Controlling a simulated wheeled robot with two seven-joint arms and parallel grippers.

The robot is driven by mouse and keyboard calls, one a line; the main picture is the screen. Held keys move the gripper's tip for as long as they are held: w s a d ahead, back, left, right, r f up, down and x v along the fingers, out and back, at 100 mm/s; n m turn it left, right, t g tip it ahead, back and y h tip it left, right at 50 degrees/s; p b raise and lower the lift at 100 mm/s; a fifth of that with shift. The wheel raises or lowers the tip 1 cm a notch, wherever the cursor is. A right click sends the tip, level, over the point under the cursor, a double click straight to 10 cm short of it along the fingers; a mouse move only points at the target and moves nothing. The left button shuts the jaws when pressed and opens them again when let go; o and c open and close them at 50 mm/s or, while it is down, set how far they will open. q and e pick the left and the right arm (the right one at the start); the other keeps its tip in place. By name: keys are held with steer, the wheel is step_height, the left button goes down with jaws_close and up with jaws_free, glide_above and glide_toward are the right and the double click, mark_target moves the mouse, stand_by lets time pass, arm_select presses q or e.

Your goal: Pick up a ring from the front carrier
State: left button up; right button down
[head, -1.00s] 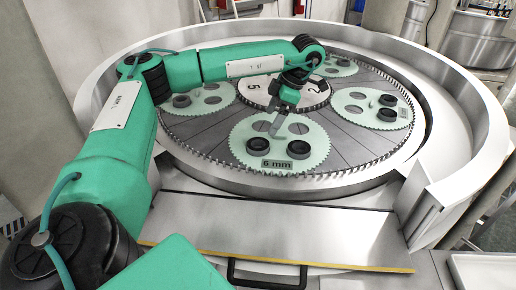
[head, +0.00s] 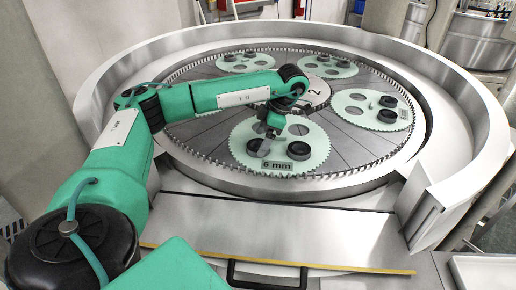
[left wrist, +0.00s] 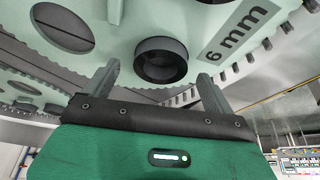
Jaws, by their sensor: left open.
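The front carrier (head: 240,131) is a pale green toothed disc with a "6 mm" label. It has round holes. Two dark rings lie on it towards its front: a left ring (head: 254,146), partly hidden by my gripper, and a right ring (head: 299,151). My left gripper (head: 265,149) points down over the left ring, close to the label. In the left wrist view my open left gripper (left wrist: 158,74) has a dark ring (left wrist: 160,62) between its two fingers, with gaps at both sides. Whether the fingertips reach down around the ring is unclear. My right gripper is out of view.
Other carriers with dark rings sit around the plate, one at the right (head: 352,102) and others at the back. A high grey rim (head: 470,130) surrounds the plate, with a flat metal ledge (head: 270,232) in front.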

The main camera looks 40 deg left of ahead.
arm_select(q)
steer(key=shift+x, duration=0.95)
steer(key=shift+s, duration=0.1)
steer(key=c, duration=1.2)
steer(key=shift+r, duration=0.15)
steer(key=shift+r, duration=0.6)
step_height(320, 180, up, 19)
steer(key=p, duration=0.2)
steer(key=shift+f+p, duration=0.2)
steer(key=shift+p, duration=0.2)
